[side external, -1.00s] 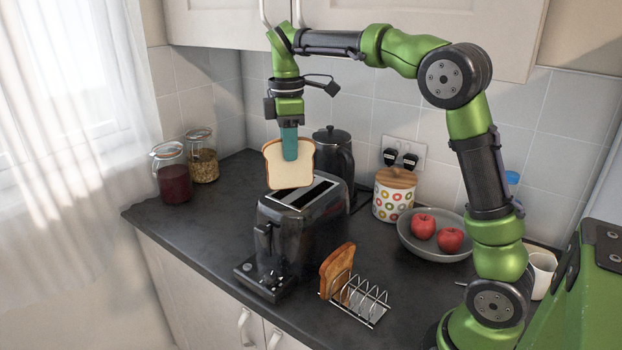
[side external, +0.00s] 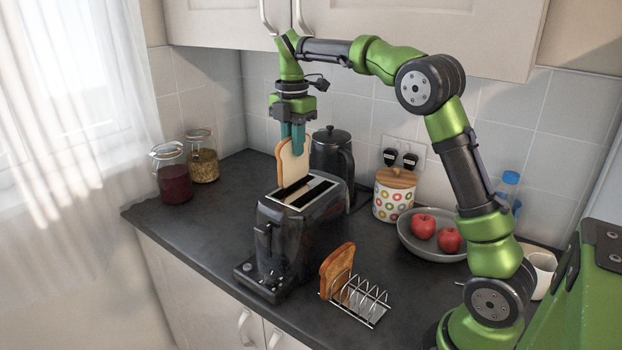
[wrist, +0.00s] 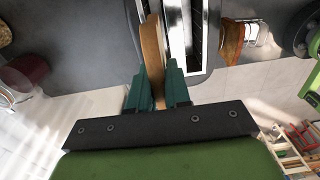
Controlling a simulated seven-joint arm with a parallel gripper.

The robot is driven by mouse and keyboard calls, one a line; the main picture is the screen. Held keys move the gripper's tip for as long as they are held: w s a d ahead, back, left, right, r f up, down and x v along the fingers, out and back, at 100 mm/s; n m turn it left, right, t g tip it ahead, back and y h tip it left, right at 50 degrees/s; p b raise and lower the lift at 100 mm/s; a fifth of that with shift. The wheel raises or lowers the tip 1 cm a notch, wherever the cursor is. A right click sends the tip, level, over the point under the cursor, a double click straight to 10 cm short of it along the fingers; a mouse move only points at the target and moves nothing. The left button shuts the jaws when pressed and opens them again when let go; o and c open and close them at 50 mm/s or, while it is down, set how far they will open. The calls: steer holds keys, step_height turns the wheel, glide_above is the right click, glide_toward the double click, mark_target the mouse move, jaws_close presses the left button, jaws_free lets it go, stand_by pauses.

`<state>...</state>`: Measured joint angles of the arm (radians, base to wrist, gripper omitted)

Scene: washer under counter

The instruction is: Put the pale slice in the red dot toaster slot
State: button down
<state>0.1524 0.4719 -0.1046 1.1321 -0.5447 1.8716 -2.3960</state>
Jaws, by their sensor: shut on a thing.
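My gripper (side external: 293,145) is shut on the pale slice (side external: 290,168), which has a brown crust. The slice hangs upright from the teal fingers, over or just beside the toaster's far end; I cannot tell its exact height. In the wrist view the slice (wrist: 153,60) is seen edge-on between the fingers, left of the toaster's bright metal top (wrist: 176,45). The black toaster (side external: 296,235) has two long dark slots in its top, and both look empty where visible. I cannot make out a red dot.
A browned slice (side external: 330,268) stands in the wire rack (side external: 365,298) right of the toaster. A dark kettle (side external: 333,160) stands close behind. A patterned canister (side external: 394,195) and a bowl (side external: 420,250) with red apples are to the right. Two jars stand left; the counter between is clear.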

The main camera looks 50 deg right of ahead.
mark_target(295, 182)
steer(key=shift+f, duration=3.35)
steer(key=c, duration=1)
jaws_free()
step_height(295, 182, up, 7)
